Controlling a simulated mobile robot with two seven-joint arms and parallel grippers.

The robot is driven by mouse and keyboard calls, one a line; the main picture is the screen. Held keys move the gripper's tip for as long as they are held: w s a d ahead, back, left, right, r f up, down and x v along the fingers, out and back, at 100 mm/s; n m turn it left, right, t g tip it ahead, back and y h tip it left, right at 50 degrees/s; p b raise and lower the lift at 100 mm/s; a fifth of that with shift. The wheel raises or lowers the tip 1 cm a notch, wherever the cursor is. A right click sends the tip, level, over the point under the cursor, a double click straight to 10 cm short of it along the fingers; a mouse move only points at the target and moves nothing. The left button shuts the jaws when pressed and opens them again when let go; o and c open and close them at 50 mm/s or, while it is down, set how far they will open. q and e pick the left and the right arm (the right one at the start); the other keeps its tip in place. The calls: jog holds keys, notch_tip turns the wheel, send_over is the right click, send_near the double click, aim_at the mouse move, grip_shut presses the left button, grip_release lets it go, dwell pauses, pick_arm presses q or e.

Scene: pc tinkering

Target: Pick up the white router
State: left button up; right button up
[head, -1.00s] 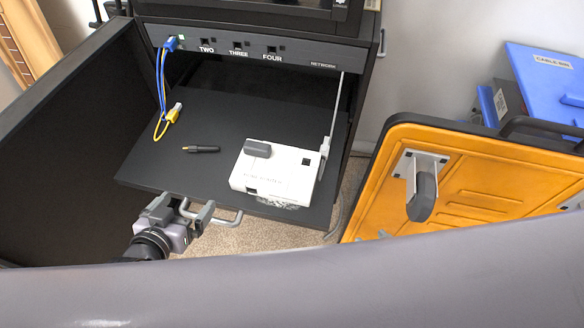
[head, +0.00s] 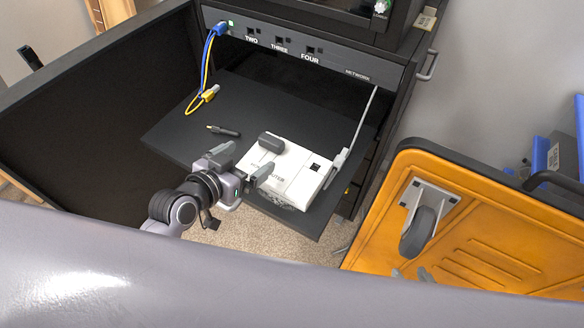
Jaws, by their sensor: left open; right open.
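The white router (head: 308,180) lies flat on the black pull-out shelf (head: 180,128), near its front right corner. A dark grey block sits on its back left corner, and a grey cable plug is at its right side. My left gripper (head: 243,163) is open and empty at the shelf's front edge, just left of the router. Its right finger overlaps the router's left corner in the picture; I cannot tell whether they touch. My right gripper (head: 411,275) shows only as two small grey fingertips at the bottom, apart and empty, in front of the orange cart.
A dark pen-like item (head: 224,131) lies on the shelf. A blue and a yellow cable (head: 207,95) hang at the left below the network panel (head: 345,68). A black cabinet door (head: 90,120) stands open at the left. An orange cart (head: 480,240) with a caster is at the right.

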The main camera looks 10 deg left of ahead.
aim_at(268, 145)
pick_arm(q)
jog(key=shift+b+x, duration=0.4)
jog(key=shift+x, duration=3.15)
jog(key=shift+s+f, duration=0.1)
jog(key=shift+f, duration=0.05)
jog(key=c, duration=1.4)
